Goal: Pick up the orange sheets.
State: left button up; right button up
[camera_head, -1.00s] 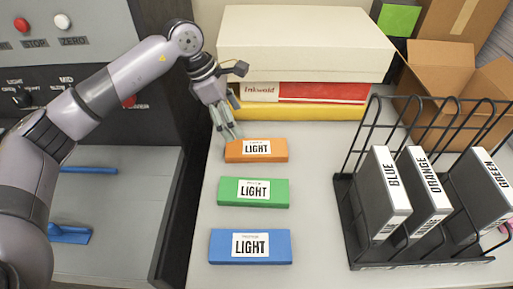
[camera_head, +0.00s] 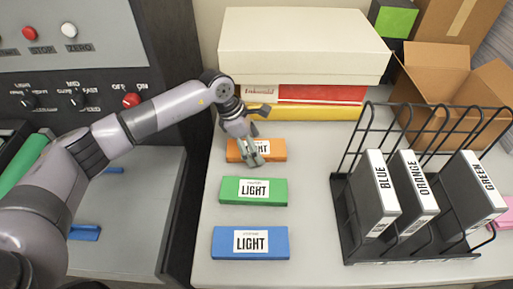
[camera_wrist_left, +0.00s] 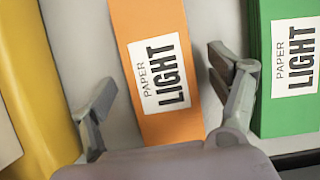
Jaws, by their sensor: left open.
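The orange sheets (camera_head: 272,149) are a flat pack with a white LIGHT label, lying on the grey table at the back of a column of three packs. My left gripper (camera_head: 254,155) is over the orange pack and hides part of its left half and label. In the left wrist view the orange pack (camera_wrist_left: 160,60) lies between the two spread fingers (camera_wrist_left: 160,108), with space on both sides. The gripper is open and holds nothing. I cannot tell its exact height above the pack. My right gripper is not in view.
A green pack (camera_head: 275,191) and a blue pack (camera_head: 222,243) lie nearer the front. Stacked boxes (camera_head: 300,45) stand behind the orange pack. A black wire rack (camera_head: 350,230) with labelled binders is at right. An open cardboard box (camera_head: 430,85) stands behind it.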

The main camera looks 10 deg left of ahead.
pick_arm(q)
jog(key=c, duration=1.5)
jog(key=shift+o, duration=0.2)
jog(key=shift+r, duration=0.1)
